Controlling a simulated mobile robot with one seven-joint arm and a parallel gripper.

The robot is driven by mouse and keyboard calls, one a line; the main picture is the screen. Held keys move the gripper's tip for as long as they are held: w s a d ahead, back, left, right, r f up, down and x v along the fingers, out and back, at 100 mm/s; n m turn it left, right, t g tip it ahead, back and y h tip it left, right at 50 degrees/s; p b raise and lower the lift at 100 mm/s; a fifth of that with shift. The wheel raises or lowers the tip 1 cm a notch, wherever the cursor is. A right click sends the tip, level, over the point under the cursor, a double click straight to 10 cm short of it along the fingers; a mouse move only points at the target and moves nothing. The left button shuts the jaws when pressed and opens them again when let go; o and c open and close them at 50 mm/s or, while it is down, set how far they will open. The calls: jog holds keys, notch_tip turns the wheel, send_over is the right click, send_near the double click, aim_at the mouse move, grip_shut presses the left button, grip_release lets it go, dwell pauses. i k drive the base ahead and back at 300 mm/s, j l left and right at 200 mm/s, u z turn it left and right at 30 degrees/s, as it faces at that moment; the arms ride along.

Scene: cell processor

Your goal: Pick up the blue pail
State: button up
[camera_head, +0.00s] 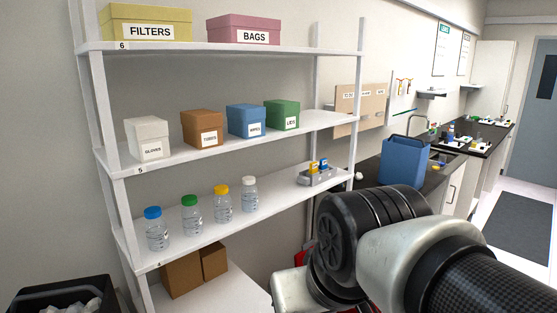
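The blue pail (403,163) stands upright on the dark counter to the right of the shelving unit. A thin handle arches above its rim. My arm's links fill the lower right of the view, in front of and below the pail. The arm hides part of the counter near the pail's base. The end of my arm and my gripper are not visible, so its state and its place relative to the pail do not show.
A white shelving unit (222,148) with labelled boxes, capped bottles (221,203) and a small grey rack (316,177) stands at left. A black bin (62,300) sits at lower left. Behind the pail are a sink tap (412,122) and a farther cluttered counter (486,135). Floor is clear at right.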

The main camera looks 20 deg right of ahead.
aim_at(403, 161)
jog(key=j+z, duration=0.15)
jog(key=z, duration=0.3)
jog(key=j+z, duration=0.15)
jog(key=z, duration=0.35)
jog(key=j+z, duration=0.15)
jog(key=z, duration=0.3)
jog(key=l+z, duration=0.3)
jog(key=i+l, duration=0.2)
jog(key=l, duration=0.15)
jog(key=i+l, duration=0.15)
jog(key=l, duration=0.25)
jog(key=i+l, duration=0.2)
jog(key=l, duration=0.15)
jog(key=i+l+z, duration=0.15)
jog(key=i, duration=0.25)
jog(key=i+l+z, duration=0.15)
jog(key=i, duration=0.3)
jog(key=i+l+z, duration=0.15)
jog(key=i, duration=0.3)
jog(key=i+u, duration=0.2)
jog(key=i, duration=0.55)
jog(key=i+l+u, duration=0.25)
jog(key=i, duration=0.55)
jog(key=i+j+u, duration=0.1)
jog(key=i+u, duration=0.6)
jog(key=u, duration=0.15)
jog(key=i+l+u, duration=0.2)
jog(key=i+u, duration=0.2)
jog(key=k, duration=0.05)
